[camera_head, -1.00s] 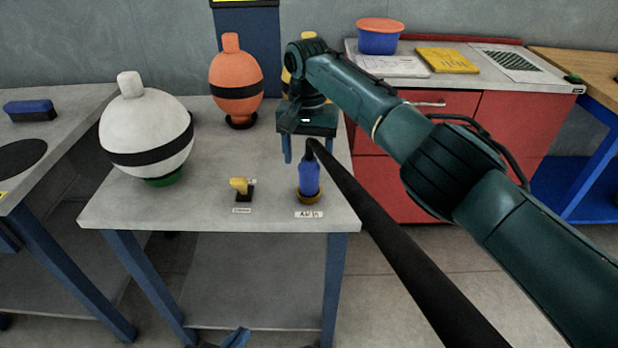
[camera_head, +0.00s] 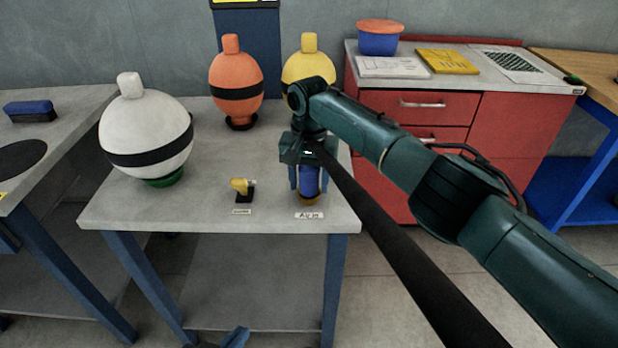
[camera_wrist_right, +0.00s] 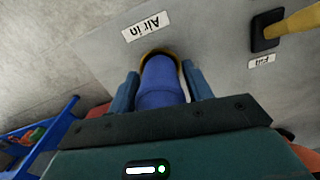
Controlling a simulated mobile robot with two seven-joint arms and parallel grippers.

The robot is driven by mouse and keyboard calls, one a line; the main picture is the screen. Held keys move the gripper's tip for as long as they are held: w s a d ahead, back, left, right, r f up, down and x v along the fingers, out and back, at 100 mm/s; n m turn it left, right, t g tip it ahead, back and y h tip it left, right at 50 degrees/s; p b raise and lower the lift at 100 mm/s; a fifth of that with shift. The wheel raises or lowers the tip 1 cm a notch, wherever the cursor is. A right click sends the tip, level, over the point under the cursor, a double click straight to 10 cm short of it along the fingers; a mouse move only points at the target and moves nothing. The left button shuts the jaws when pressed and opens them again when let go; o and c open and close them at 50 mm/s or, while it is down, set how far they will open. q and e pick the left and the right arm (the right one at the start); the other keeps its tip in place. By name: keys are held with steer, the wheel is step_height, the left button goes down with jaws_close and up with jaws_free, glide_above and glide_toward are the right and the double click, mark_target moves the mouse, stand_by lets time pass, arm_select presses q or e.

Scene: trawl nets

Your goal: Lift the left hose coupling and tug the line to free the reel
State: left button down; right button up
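The blue hose coupling (camera_head: 309,184) stands upright in a brass-coloured collar (camera_head: 309,201) at the front right of the grey table, behind a label reading "Air in". A thick black hose (camera_head: 390,240) runs from its top towards the lower right. My right gripper (camera_head: 308,190) is down around the coupling, one blue finger on each side. In the right wrist view the coupling (camera_wrist_right: 160,85) lies between the fingers, which look open; contact is hard to judge. My left gripper (camera_head: 237,338) shows only as blue tips at the bottom edge.
A yellow-handled fitting (camera_head: 242,187) labelled "Fill" stands left of the coupling. White (camera_head: 145,125), orange (camera_head: 235,75) and yellow (camera_head: 308,62) floats stand on the table (camera_head: 215,212). A red cabinet (camera_head: 435,108) is at the right.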

steer(key=c, duration=1)
steer(key=shift+c, duration=0.2)
steer(key=shift+r, duration=0.15)
